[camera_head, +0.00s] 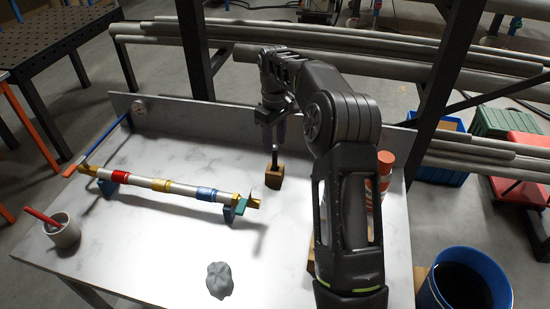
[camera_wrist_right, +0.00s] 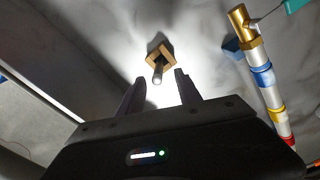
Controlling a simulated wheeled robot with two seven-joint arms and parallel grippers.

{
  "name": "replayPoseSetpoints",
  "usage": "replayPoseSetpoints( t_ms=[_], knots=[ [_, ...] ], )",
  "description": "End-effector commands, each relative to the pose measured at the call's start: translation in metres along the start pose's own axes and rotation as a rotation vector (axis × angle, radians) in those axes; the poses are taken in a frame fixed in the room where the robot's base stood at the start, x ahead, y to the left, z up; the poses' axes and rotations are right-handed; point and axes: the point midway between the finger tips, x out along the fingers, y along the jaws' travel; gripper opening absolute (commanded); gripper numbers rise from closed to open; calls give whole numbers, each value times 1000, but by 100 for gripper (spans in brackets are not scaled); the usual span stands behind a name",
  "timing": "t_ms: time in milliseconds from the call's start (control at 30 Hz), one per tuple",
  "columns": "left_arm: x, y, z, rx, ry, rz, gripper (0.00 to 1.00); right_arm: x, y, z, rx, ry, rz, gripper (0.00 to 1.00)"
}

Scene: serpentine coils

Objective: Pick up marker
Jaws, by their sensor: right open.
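A dark marker (camera_head: 275,156) stands upright in a small wooden block (camera_head: 274,178) on the pale marbled table. In the right wrist view the marker (camera_wrist_right: 158,73) points toward the camera from its square block (camera_wrist_right: 160,55). My right gripper (camera_head: 273,138) is above the block, fingers pointing down. In the wrist view its two fingers (camera_wrist_right: 160,90) are apart, with the marker's end showing between and just beyond their tips. Nothing is held. A red pen-like stick (camera_head: 42,217) leans in a grey cup (camera_head: 64,231) at the left. My left gripper is out of view.
A banded metal tube (camera_head: 148,182) rests on blue supports left of the block; its gold end shows in the wrist view (camera_wrist_right: 240,20). A grey lump (camera_head: 219,280) lies near the front. An orange-capped container (camera_head: 385,165) stands behind my right arm.

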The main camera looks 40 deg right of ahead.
Motion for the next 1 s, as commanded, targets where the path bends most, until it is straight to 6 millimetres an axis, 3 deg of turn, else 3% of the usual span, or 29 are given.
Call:
replayPoseSetpoints(
  t_ms=[267,500,867,1000],
  knots=[
    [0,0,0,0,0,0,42,2,0,0,0,-1,0,41],
    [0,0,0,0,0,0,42,24,0,1,1,-1,-1,41],
    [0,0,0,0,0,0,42,28,0,1,0,-1,0,41],
    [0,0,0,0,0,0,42,42,-2,2,0,-3,-2,41]
  ],
)
